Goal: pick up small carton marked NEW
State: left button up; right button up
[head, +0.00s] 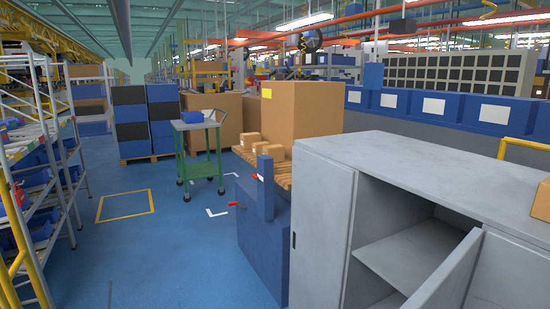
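Another brown carton (541,201) stands on the grey cabinet's top, cut off by the right edge of the head view. I cannot read the word NEW on any of them. A yellow label (266,93) is on the large carton. Neither of my grippers is in view.
A grey cabinet (325,215) with an open door fills the near right. A green-framed trolley (200,155) and stacked crates (131,115) stand behind. Shelving (45,165) lines the left. Blue floor (160,255) is clear at centre left.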

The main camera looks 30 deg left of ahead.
aim_at(277, 151)
jog(key=i+j, duration=0.15)
jog(key=j, duration=0.3)
jog(key=i+j+u, duration=0.15)
jog(key=j, duration=0.3)
jog(key=i+j, duration=0.2)
jog(key=j, duration=0.2)
jog(key=i+j+u, duration=0.1)
jog(key=j, duration=0.35)
jog(key=i+j+u, duration=0.1)
jog(key=i+j, duration=0.4)
jog(key=j, duration=0.25)
jog(key=i+j+u, duration=0.1)
jog(key=j, duration=0.3)
jog(key=i, duration=0.1)
